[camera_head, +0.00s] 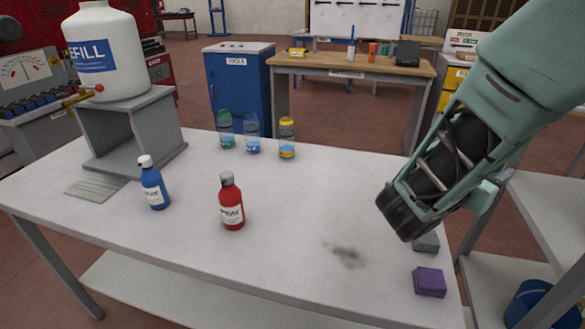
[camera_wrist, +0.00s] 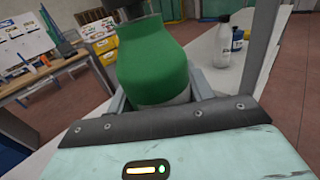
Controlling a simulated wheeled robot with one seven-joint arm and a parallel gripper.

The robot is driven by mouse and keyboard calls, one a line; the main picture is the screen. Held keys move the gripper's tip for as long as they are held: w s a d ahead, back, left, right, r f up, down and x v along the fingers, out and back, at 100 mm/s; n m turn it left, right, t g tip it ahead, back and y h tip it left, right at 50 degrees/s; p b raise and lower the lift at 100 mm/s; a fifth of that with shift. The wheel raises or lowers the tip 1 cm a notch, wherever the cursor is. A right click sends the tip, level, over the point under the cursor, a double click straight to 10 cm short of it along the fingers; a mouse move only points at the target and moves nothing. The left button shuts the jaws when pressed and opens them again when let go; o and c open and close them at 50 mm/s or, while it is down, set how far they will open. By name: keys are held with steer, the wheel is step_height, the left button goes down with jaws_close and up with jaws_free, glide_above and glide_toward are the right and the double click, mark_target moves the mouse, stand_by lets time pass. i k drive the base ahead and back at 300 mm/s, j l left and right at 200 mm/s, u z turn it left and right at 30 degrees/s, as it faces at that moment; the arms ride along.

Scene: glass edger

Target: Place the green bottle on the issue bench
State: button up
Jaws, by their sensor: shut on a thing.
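The green bottle (camera_wrist: 160,65) shows large in the wrist view, with a green body, a pale lower band and a dark top. My gripper (camera_wrist: 160,108) is shut on it. In the head view my gripper (camera_head: 405,214) hangs over the right end of the white table; the bottle cannot be made out there. A wooden-topped bench (camera_head: 330,63) with a small unreadable label on its front edge stands behind the white table, and may be the issue bench. It seems to show at the left of the wrist view (camera_wrist: 45,78).
A blue cabinet (camera_head: 238,85) adjoins the wooden bench, whose top has small items and bare patches.

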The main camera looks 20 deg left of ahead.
mark_target(353, 197)
steer(key=i+j, duration=0.45)
steer(key=j, duration=0.25)
steer(key=i+j, duration=0.25)
steer(key=j, duration=0.1)
